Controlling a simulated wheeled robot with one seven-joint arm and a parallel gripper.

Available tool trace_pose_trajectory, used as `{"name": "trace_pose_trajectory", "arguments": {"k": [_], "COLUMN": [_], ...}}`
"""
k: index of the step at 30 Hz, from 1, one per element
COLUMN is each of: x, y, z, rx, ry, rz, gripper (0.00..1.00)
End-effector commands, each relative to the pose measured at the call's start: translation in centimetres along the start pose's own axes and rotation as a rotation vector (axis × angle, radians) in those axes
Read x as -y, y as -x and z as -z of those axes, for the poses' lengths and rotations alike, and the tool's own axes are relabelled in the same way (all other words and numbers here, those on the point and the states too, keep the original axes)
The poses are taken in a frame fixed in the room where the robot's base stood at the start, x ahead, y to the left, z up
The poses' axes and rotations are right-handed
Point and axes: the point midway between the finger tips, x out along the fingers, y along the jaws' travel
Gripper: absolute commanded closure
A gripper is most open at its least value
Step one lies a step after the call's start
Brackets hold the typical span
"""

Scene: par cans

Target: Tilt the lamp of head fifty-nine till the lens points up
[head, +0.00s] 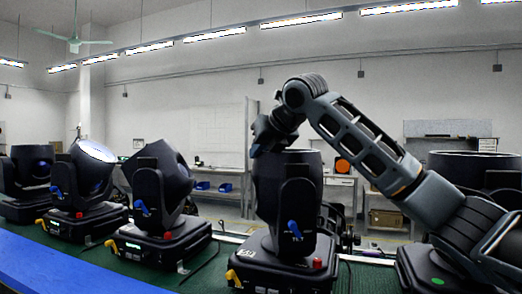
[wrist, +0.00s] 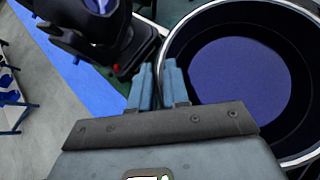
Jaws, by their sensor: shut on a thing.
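The black lamp (head: 287,180) in the middle of the head view stands upright in its yoke, open rim at the top. A white tag on its base (head: 268,270) is too small to read surely. In the wrist view its round rim and violet-blue lens (wrist: 242,82) face the camera. My gripper (head: 262,150) is at the lamp's upper left edge. In the wrist view its two blue-grey fingers (wrist: 160,82) are shut on the lamp's rim at its left side. In the head view the fingertips are mostly hidden, and the lens itself cannot be seen.
Other moving heads stand left on the green mat, one tilted with a bright lens (head: 97,151) and one tilted away (head: 158,190). Another head (head: 475,168) stands at the right behind my arm. A blue strip (head: 60,268) runs along the front edge.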

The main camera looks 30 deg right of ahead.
Motion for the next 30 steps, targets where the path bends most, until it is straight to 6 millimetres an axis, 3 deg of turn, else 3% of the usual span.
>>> {"name": "trace_pose_trajectory", "arguments": {"k": [7, 16, 30], "x": [-0.2, -0.1, -0.1], "y": [-0.1, 0.4, 6.9], "z": [0.1, 0.0, 0.1], "rx": [-0.001, 0.001, 0.002], "ry": [0.001, 0.001, 0.001], "rz": [-0.004, -0.002, -0.003], "gripper": [0.64, 0.64, 0.64]}}
